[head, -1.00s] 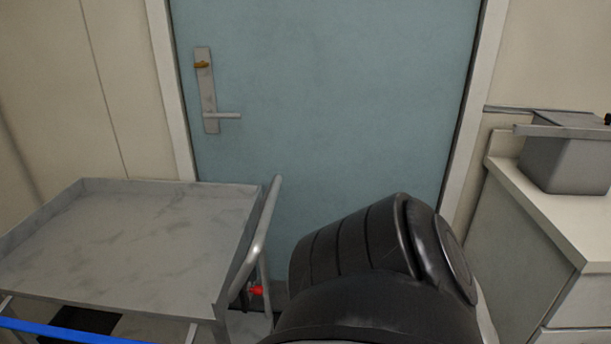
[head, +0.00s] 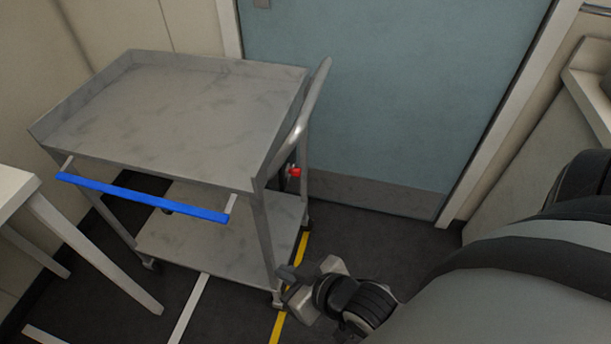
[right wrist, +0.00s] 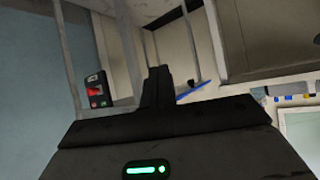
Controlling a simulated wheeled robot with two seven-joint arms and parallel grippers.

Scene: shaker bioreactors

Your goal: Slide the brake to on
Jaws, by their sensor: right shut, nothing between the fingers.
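A grey metal cart (head: 175,105) with a blue bar (head: 140,197) on its front stands left of centre in the head view. A small red part (head: 295,172), which may be the brake, sits on the cart's right side below the push handle. The right wrist view shows a dark panel (right wrist: 96,90) with a red piece and small green marks, left of the fingers. My right gripper (head: 286,272) is low beside the cart's front right leg, below and apart from the red part. Its fingers (right wrist: 157,85) are shut and empty. My left gripper is out of view.
A blue-green door (head: 390,100) stands behind the cart. A white table (head: 15,190) is at the left edge. Yellow (head: 303,248) and white (head: 188,310) lines mark the dark floor. Floor right of the cart is partly covered by my right arm.

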